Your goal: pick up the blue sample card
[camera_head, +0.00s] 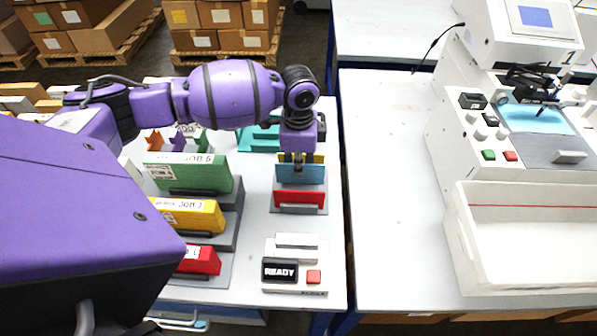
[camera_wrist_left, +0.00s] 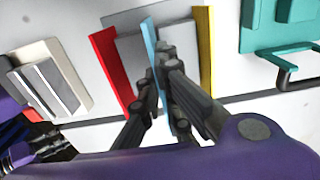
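The blue sample card (camera_head: 299,173) stands upright in a grey holder (camera_head: 308,209), between a red card (camera_head: 299,197) in front and a yellow card (camera_head: 318,159) behind. My left gripper (camera_head: 298,167) points down over the holder from above. In the left wrist view, the blue card (camera_wrist_left: 151,42) runs between the two fingers of my left gripper (camera_wrist_left: 160,78). The fingertips are close together, one on each side of the card, and look shut on it. The fingers hide part of the card.
A larger rack with green (camera_head: 205,173), yellow (camera_head: 195,213) and red job blocks stands to the left. A device reading READY (camera_head: 295,266) sits in front of the holder. The white plotter (camera_head: 480,130) and a white tray (camera_head: 455,240) are on the right table, whose left part is clear.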

